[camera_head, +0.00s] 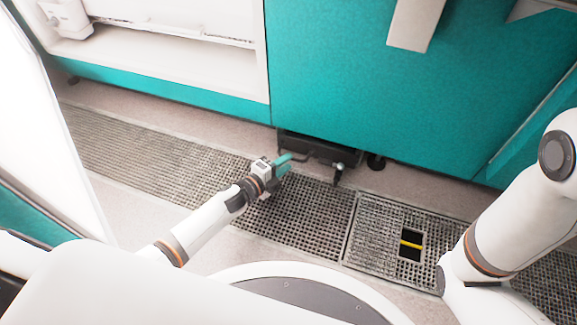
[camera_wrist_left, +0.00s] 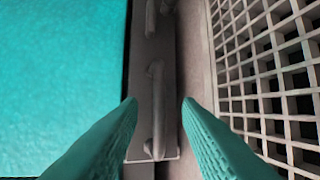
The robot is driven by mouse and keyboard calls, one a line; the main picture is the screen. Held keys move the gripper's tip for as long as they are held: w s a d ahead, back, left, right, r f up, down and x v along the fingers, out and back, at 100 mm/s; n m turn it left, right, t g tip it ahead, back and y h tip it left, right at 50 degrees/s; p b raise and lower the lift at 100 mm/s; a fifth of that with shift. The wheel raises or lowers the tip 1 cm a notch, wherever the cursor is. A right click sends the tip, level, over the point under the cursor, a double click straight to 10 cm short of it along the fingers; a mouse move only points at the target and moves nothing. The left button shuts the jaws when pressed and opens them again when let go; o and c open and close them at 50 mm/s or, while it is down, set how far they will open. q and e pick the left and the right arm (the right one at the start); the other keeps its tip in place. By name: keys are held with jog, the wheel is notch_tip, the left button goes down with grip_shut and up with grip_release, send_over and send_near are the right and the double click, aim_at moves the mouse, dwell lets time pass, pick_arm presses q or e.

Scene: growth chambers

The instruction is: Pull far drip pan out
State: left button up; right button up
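The drip pan (camera_head: 318,148) is a dark, low tray under the teal chamber, with its front at the chamber's bottom edge. In the left wrist view its front face (camera_wrist_left: 145,50) is a dark grey strip with a bar handle (camera_wrist_left: 157,110). My left gripper (camera_head: 287,165) is at the left part of the pan's front. In the left wrist view its two teal fingers (camera_wrist_left: 159,100) are open, one on each side of the handle, with gaps showing on both sides. The right arm shows at the right, but its gripper is not in view.
The teal chamber (camera_head: 400,90) stands above the pan. A metal floor grating (camera_head: 320,215) runs in front of it, with a square opening (camera_head: 411,245) showing a yellow bar. A dark foot (camera_head: 376,162) stands right of the pan. An open white chamber (camera_head: 150,50) is at left.

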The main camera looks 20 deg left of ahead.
pick_arm(q)
jog(key=shift+b+x, duration=0.35)
jog(key=shift+x, duration=0.75)
grip_shut()
jog(key=shift+s, duration=0.1)
